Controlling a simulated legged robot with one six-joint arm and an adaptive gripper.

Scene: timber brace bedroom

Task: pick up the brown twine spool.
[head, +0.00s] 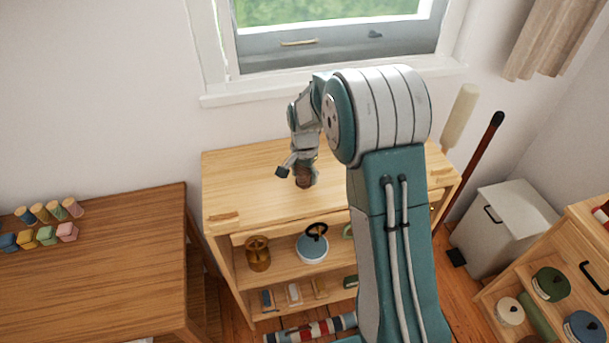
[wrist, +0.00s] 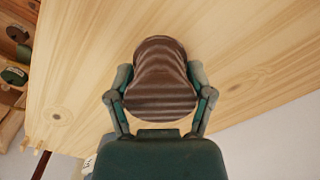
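The brown twine spool (wrist: 160,85) is striped brown and fills the space between the two fingers of my gripper (wrist: 160,75) in the wrist view. The green fingers lie against its left and right sides, so my gripper looks shut on it. In the head view the spool (head: 304,180) shows as a small brown shape at the lower end of my gripper (head: 304,172), over the light wooden top of the shelf unit (head: 245,180). I cannot tell whether the spool touches that top.
A brown table (head: 100,260) with several small coloured pieces stands left. Below the shelf top are a brass-coloured pot (head: 258,253) and a blue-white lidded pot (head: 312,243). A window (head: 335,35) is behind; a white bin (head: 505,225) stands right.

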